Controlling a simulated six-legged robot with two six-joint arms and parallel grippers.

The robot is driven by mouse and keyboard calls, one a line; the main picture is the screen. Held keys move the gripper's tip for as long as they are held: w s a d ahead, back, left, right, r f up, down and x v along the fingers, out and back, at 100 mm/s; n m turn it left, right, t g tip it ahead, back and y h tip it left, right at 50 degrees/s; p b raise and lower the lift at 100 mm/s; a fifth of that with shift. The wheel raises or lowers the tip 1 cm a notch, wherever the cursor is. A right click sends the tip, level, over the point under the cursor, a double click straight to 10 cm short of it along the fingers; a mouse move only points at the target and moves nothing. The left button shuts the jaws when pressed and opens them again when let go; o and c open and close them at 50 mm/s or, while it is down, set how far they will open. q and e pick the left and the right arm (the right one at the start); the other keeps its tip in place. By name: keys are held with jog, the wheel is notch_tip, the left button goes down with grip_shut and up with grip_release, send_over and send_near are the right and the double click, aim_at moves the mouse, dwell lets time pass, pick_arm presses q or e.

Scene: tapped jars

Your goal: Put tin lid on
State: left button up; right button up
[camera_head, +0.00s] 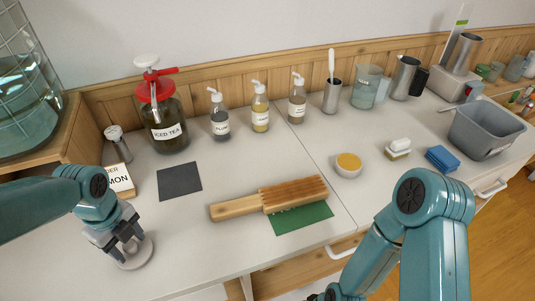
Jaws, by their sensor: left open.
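A pale round disc (146,254), which looks like a lid, lies flat on the counter at the lower left. My left gripper (128,250) is open, pointing down over this disc. Its fingers cover part of the disc, and I cannot tell whether they touch it. Behind my left arm stands a pale container (122,181) labelled with what reads as "...MON", partly hidden by the arm. I cannot tell whether it is the tin.
A dark square mat (180,181) lies right of the labelled container. A wooden brush (236,208) lies on a green cloth (301,217). An iced tea jar (168,128) and several pump bottles stand along the back.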

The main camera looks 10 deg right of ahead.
pick_arm(q)
jog(key=shift+r, duration=0.1)
dwell(0.5)
grip_shut()
jog(key=shift+r+p, duration=3.4)
jog(key=shift+r, duration=0.1)
